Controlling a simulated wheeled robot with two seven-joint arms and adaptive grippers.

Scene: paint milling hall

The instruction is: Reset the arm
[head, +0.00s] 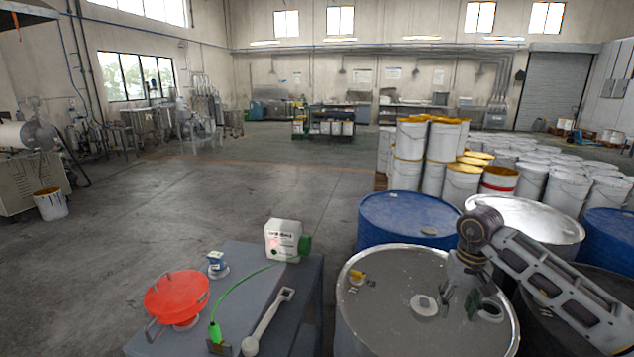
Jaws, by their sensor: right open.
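My right arm comes in from the right edge in the head view. Its gripper (472,304) points down over the right part of the grey drum lid (395,308). Its fingers are apart, with no object visible between them. I cannot tell whether the fingertips touch the lid. My left gripper is not in view.
A blue drum (408,218) stands behind the grey drum. The floor (200,200) beyond is open.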

